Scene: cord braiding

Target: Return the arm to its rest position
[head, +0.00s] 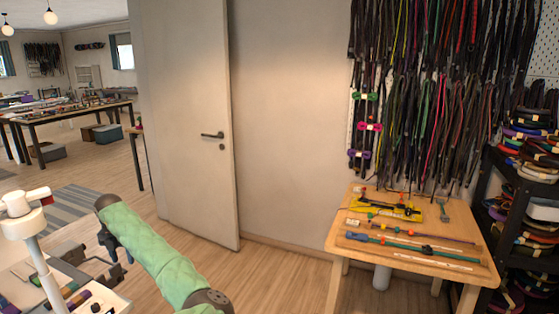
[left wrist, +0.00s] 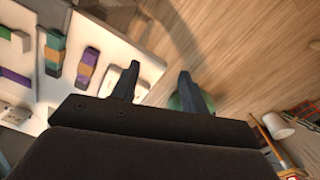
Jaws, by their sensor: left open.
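My left gripper (head: 114,255) hangs from the end of my green-sleeved arm in the head view, near the white work table (head: 112,300) at the lower left. In the left wrist view its two dark fingers (left wrist: 158,85) are apart, with nothing visible between them. One finger shows against the table's edge and a small pale item; the other shows against the wooden floor. Green-and-orange (left wrist: 54,52) and purple-and-orange (left wrist: 88,66) bundles lie on the table, apart from the fingers. My right gripper is in neither view.
A white post with a red-tipped head (head: 25,205) stands at the lower left. A grey door (head: 185,110) is behind. A wooden table (head: 345,222) with cords and tools stands right, beside a black shelf (head: 490,205) of coiled cords. Cords hang on the wall above. Floor between the tables is clear.

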